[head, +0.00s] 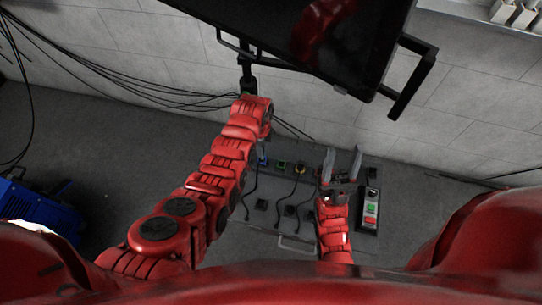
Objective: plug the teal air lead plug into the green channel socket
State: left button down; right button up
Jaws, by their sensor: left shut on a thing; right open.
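My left gripper (246,76) is at the end of the red arm from the left, dark and near the monitor's lower edge. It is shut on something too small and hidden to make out. I cannot pick out the teal air lead plug. The small green-marked green channel socket (281,164) is on the dark panel at the wall's foot, right of my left forearm. My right gripper (343,165) is open and empty, its two grey fingers apart, over the right part of the panel.
A blue-marked socket (263,160) and a yellow-marked one (300,168) flank the green one; black leads run down from them. A control box (370,212) with red and green buttons is at right. A large monitor (340,40) overhangs above. Black cables (150,92) cross the wall.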

pick_arm(q)
jog(key=shift+s+a+r+p, duration=0.15)
jog(key=shift+s+p, duration=0.2)
jog(key=shift+p, duration=0.2)
jog(key=s+a+p, duration=0.2)
jog(key=s+p, duration=0.4)
jog(key=s, duration=0.1)
jog(key=shift+w, duration=0.1)
dwell(0.3)
jog(key=s+d, duration=0.2)
jog(key=d, duration=0.5)
jog(key=shift+s, duration=0.15)
dwell(0.5)
